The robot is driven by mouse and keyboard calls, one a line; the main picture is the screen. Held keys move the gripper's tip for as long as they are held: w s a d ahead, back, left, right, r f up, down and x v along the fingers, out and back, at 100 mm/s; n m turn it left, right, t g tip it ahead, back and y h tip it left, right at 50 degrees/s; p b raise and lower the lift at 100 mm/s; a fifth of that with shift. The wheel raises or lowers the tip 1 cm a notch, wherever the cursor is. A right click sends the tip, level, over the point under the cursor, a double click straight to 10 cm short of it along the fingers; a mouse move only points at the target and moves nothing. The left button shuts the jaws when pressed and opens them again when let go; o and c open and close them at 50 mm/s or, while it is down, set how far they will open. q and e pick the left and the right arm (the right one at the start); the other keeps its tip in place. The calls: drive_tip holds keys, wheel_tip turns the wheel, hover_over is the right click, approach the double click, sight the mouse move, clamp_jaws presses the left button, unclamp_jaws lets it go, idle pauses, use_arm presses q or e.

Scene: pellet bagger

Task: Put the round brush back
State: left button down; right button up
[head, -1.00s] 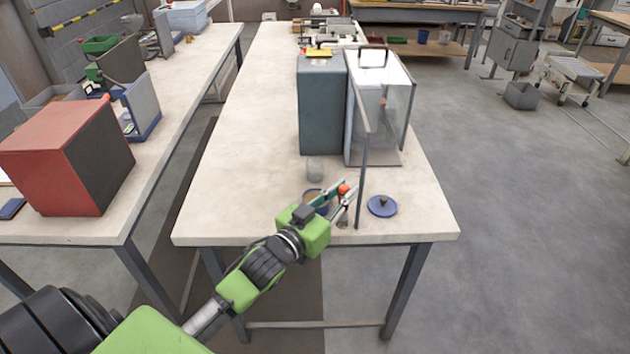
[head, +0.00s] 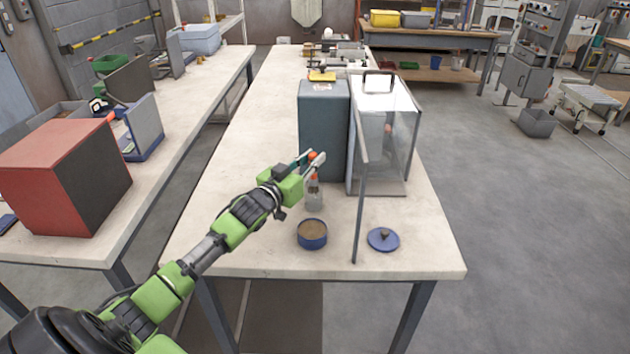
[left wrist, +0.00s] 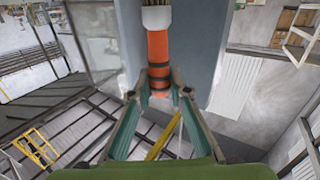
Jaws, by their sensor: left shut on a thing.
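The round brush has an orange handle (left wrist: 159,62) with dark bands, a pale ferrule and brown bristles at the top edge of the left wrist view. My left gripper (head: 314,160) is shut on the handle, whose orange also shows in the head view (head: 313,177). The brush hangs bristles down at a small clear jar (head: 314,203) on the bench. I cannot tell whether the bristles are above the jar's mouth or inside it. My right gripper is not in view.
An open blue tub (head: 312,240) with brown contents stands in front of the jar. A blue lid (head: 383,240) lies to its right. A grey-blue box (head: 324,125) and a clear-panelled enclosure (head: 398,160) stand behind. The bench (head: 255,130) is clear on the left.

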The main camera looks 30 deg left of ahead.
sight(312, 177)
use_arm(q)
drive_tip(key=shift+s+f, duration=0.1)
drive_tip(key=shift+f, duration=0.8)
drive_tip(key=f, duration=0.2)
drive_tip(key=shift+w+f, duration=0.25)
drive_tip(key=shift+f, duration=0.45)
drive_tip(key=shift+s, duration=0.1)
drive_tip(key=shift+f, duration=0.15)
drive_tip(key=c, duration=1.9)
unclamp_jaws()
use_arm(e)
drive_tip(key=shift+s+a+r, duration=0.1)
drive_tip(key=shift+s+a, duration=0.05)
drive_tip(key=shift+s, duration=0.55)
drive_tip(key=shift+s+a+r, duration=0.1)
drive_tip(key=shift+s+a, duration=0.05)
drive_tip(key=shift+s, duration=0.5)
